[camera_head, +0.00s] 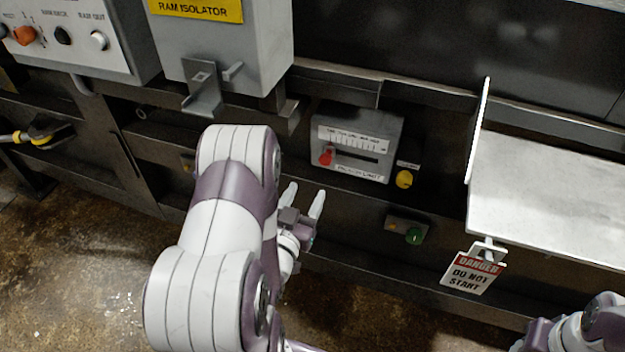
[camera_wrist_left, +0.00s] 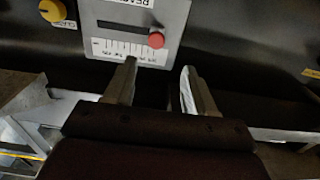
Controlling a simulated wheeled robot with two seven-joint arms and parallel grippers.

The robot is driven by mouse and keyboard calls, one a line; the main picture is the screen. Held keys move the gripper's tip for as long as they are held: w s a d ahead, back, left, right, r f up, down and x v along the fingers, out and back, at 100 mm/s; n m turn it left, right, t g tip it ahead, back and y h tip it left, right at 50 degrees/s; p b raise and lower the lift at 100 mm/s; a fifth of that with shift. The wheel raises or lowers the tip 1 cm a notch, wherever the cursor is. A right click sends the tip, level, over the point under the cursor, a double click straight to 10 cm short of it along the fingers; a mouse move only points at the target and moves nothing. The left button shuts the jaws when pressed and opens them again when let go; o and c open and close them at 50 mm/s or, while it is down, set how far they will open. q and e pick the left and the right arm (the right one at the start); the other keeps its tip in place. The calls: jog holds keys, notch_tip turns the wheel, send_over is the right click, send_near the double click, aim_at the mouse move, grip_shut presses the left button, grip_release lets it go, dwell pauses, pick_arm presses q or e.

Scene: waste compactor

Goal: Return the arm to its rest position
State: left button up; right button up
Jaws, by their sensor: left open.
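My left arm comes in from the lower left of the head view. Its gripper (camera_head: 303,203) is in front of the machine's dark lower panel, below and to the left of the grey slider box. In the left wrist view the gripper (camera_wrist_left: 158,88) has its two fingers apart with nothing between them. Part of my right arm (camera_head: 585,325) shows at the lower right corner of the head view; its fingers are out of the picture.
The slider box (camera_head: 390,128) has a red knob (camera_head: 326,156), with a yellow knob (camera_head: 404,179) beside it. A green button (camera_head: 414,235) sits below. The ram isolator box (camera_head: 240,50) is above my arm. A danger tag (camera_head: 472,272) hangs under a metal shelf (camera_head: 550,200). Floor is open at lower left.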

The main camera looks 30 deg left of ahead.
pick_arm(q)
jog(key=shift+s, duration=0.2)
jog(key=shift+w, duration=0.1)
jog(key=w+d+r+m+g+h+p, duration=0.25)
jog(key=w+d+r+g+p, duration=0.2)
jog(key=g+p, duration=0.3)
jog(key=s+d+r+g+h+p, duration=0.1)
jog(key=s+d+r+g, duration=0.2)
jog(key=s, duration=0.3)
jog(key=s+d+r+g+h+p, duration=0.1)
jog(key=s+d+r+g+p, duration=0.1)
jog(key=s+d+r+g, duration=0.1)
jog(key=s+d+g, duration=0.1)
jog(key=s+g, duration=0.1)
jog(key=s, duration=0.1)
jog(key=shift+d+r+g, duration=0.3)
jog(key=shift+g, duration=0.05)
jog(key=shift+m, duration=0.25)
dwell(1.0)
